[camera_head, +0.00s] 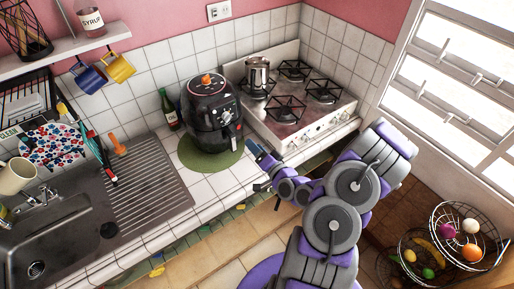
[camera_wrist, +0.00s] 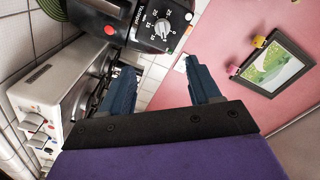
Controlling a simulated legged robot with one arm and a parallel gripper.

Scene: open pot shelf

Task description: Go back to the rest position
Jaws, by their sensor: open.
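My gripper (camera_head: 262,160) is at the counter's front edge in the head view, just to the lower right of the black air fryer (camera_head: 212,127). My purple and grey arm is bent in front of the stove. In the wrist view the two blue fingers of my gripper (camera_wrist: 161,85) are spread apart with nothing between them. The air fryer's dial face (camera_wrist: 160,22) shows beyond the fingers at the top of that view.
A metal pot (camera_head: 257,76) stands on the white stove (camera_head: 286,127), behind my arm. A green bottle (camera_head: 169,110) is left of the fryer. The sink (camera_head: 70,235) is at left. Wire fruit baskets (camera_head: 468,215) stand at right. The floor in front of the counter shows bare patches.

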